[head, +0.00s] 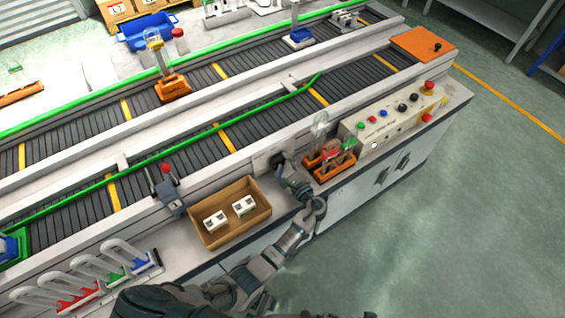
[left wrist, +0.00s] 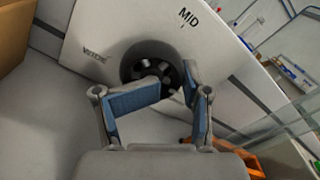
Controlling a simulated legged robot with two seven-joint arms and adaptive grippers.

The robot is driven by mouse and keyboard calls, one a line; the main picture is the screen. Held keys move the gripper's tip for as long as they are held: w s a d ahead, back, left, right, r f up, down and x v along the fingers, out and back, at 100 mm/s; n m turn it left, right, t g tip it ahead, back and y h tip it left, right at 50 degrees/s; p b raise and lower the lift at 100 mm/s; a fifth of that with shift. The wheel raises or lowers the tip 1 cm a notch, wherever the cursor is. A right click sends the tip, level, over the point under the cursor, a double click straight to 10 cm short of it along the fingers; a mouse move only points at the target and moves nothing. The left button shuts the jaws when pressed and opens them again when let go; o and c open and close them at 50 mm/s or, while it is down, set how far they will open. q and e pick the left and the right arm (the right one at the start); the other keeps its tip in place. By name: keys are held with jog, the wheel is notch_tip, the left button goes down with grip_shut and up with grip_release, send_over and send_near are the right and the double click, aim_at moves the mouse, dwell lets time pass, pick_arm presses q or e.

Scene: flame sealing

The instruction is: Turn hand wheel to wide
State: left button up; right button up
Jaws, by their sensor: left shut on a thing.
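The black hand wheel (left wrist: 150,72) is set in a white panel (left wrist: 105,30) in the left wrist view. "WIDE" is printed on the panel to the wheel's left and "MID" above it to the right. My left gripper (left wrist: 174,84) has its blue-padded fingers at the wheel's lower right side, shut on it and covering part of it. In the head view my left gripper (head: 280,160) is at the conveyor's front side and hides most of the wheel. Any pointer on the wheel is not clear. My right gripper is not in view.
A cardboard tray (head: 196,237) with two white boxes stands left of my left arm. An orange rack (head: 318,172) with glassware stands close on its right, before a control panel (head: 392,118) with buttons. Colored holders (head: 75,298) stand at the lower left.

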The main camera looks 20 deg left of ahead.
pick_arm(q)
jog(key=shift+s+a+f+g, duration=0.15)
jog(key=shift+s+f+g, duration=0.2)
jog(key=shift+f, duration=0.35)
jog(key=o, duration=1)
jog(key=shift+c, duration=0.2)
jog(key=o, duration=0.4)
jog(key=shift+s+a, duration=0.1)
jog(key=shift+o, duration=0.5)
jog(key=shift+a, duration=0.15)
jog(key=shift+d+r, duration=0.4)
jog(key=shift+d, duration=0.15)
jog(key=shift+s+d, duration=0.15)
jog(key=shift+d, duration=0.35)
jog(key=v, duration=1)
jog(key=shift+s+f, duration=0.25)
jog(key=shift+s+d, duration=0.25)
jog(key=shift+d, duration=0.35)
jog(key=shift+a, duration=0.15)
